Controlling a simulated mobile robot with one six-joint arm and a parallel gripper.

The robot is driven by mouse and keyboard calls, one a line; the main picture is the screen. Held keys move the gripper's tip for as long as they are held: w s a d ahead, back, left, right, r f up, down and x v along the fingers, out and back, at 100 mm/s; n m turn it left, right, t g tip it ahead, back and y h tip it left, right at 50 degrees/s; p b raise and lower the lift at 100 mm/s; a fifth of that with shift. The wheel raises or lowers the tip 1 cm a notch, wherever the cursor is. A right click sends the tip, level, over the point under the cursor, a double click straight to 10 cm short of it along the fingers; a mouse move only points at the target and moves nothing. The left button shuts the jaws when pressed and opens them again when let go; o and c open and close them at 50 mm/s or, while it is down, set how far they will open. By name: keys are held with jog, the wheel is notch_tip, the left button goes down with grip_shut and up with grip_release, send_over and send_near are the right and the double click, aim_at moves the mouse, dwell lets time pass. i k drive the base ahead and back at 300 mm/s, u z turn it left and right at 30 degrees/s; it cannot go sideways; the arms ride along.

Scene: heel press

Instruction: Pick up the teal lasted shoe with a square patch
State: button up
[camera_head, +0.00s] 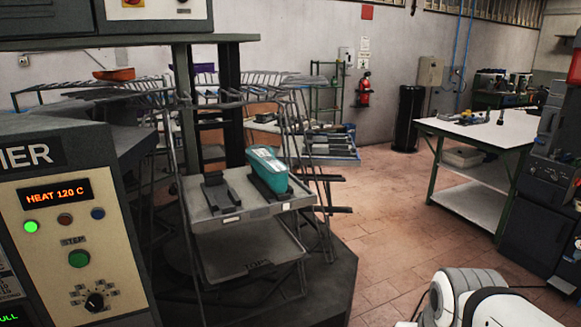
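The teal lasted shoe (268,172) sits on a dark holder at the right side of a grey tray (228,214) on the rack in the middle of the view. A pale patch shows on its upper face, but its exact shape is too small to tell. The dark holder (222,195) to its left on the same tray is empty. Nothing touches the shoe from above. Part of my white arm shows at the bottom right, well apart from the shoe. My gripper is not in view.
A heater cabinet (75,245) fills the left foreground. Wire rack bars (300,110) and a dark post (229,100) stand behind the tray. A lower tray (245,262) lies beneath it. Open tiled floor (385,220) separates the rack from a white-topped table (470,130) on the right.

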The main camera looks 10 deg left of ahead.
aim_at(272, 172)
jog(key=z, duration=0.05)
jog(key=i, duration=1)
jog(key=u, duration=0.1)
